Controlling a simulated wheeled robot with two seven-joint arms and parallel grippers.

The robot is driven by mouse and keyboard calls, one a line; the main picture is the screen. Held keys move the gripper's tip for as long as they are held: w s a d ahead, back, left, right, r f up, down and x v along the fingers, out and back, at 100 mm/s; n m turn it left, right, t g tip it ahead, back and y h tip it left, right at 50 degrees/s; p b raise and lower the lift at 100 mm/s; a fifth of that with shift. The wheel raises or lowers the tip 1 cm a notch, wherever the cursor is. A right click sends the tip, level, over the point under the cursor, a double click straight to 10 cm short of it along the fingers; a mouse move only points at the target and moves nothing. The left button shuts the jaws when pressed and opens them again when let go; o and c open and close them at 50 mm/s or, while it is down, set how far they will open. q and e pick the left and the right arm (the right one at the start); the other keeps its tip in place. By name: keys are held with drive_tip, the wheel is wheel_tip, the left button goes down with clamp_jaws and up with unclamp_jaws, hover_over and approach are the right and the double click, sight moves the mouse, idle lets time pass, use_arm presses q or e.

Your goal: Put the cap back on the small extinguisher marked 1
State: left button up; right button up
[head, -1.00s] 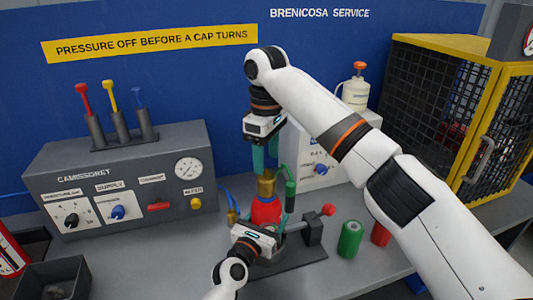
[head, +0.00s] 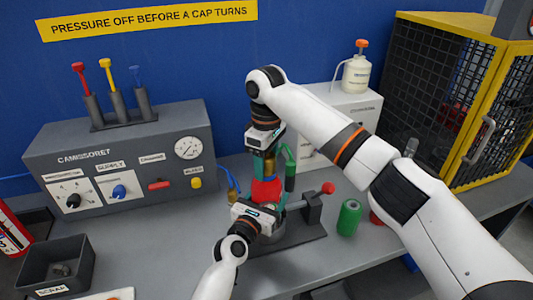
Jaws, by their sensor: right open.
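The small red extinguisher (head: 266,190) stands upright on a dark stand near the middle of the bench. A brass-coloured cap (head: 259,166) is at its top; I cannot tell whether it is screwed down. My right gripper (head: 265,163) points down from above with its teal fingers around the brass part, open. My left gripper (head: 256,197) reaches up from below in front of the red body. Its fingers are mostly hidden, so I cannot tell whether they grip the body. No mark 1 can be read.
A grey supply panel (head: 128,160) with knobs and levers stands on the left. A scrap box (head: 57,262) is at front left. A red-knobbed lever (head: 327,188) and green cylinder (head: 348,217) are right of the stand. A yellow-framed mesh cage (head: 455,100) stands at the right.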

drive_tip(key=c, duration=1)
drive_tip(key=shift+m, duration=0.8)
drive_tip(key=o, duration=1.2)
wheel_tip(320, 180, up, 12)
drive_tip(key=shift+r, duration=0.1)
use_arm(q)
drive_tip(key=o, duration=1.9)
drive_tip(key=shift+o, duration=0.2)
